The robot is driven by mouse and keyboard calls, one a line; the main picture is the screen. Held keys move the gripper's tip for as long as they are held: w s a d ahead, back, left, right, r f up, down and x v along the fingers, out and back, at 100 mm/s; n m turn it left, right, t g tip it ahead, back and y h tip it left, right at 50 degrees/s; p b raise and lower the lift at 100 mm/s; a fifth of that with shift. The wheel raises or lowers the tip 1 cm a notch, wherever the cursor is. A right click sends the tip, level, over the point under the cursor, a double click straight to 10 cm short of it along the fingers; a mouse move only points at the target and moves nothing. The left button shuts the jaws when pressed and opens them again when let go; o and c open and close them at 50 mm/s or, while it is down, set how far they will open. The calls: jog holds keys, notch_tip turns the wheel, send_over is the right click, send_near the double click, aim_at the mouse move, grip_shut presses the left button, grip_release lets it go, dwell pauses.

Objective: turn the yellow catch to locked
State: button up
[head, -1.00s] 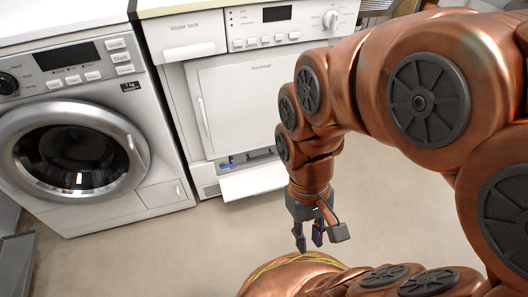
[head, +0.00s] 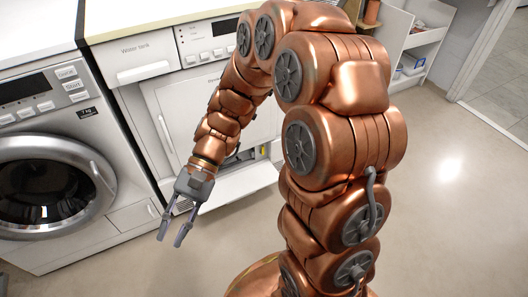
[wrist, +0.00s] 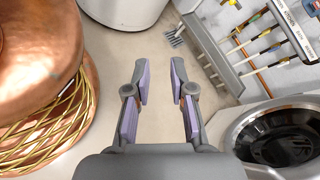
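A small yellow piece (head: 264,152), which looks like the catch, shows in the head view inside the low opening of the dryer (head: 200,110). It is too small to tell which way it is turned. The dryer's lower flap (head: 238,184) hangs open in front of it. My gripper (head: 170,232) is open and empty, pointing down in front of the dryer, to the left of the yellow piece and apart from it. In the wrist view the fingers (wrist: 160,85) are apart with only floor between them. I cannot make out the catch in that view.
A washing machine (head: 50,185) with a round door stands left of the dryer; its door also shows in the wrist view (wrist: 280,135). A wall rack with tools (wrist: 265,40) is at that view's right. The floor (head: 430,190) at right is clear.

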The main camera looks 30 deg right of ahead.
jog(key=w+m+t+y+p, duration=0.2)
jog(key=w+m+t+y, duration=0.5)
jog(key=w, duration=1)
jog(key=w+d+f+m+t, duration=0.4)
jog(key=w+f+m+t, duration=0.1)
jog(key=w, duration=0.2)
jog(key=w+d+f+m+t, duration=0.4)
jog(key=w+d+m, duration=0.1)
jog(key=w+m, duration=0.1)
jog(key=m+t+h, duration=0.9)
jog(key=m+h, duration=0.5)
jog(key=h, duration=0.5)
send_near(263, 150)
jog(key=shift+w+r, duration=0.1)
jog(key=shift+w, duration=0.35)
jog(key=shift+w+d+b, duration=0.1)
jog(key=shift+w+b, duration=0.1)
jog(key=shift+b, duration=0.1)
jog(key=shift+w+d+b, duration=0.15)
jog(key=shift+w+b, duration=0.35)
jog(key=shift+w, duration=1.3)
jog(key=shift+w+d+b, duration=0.15)
jog(key=shift+w+b, duration=0.3)
jog(key=shift+w, duration=1.35)
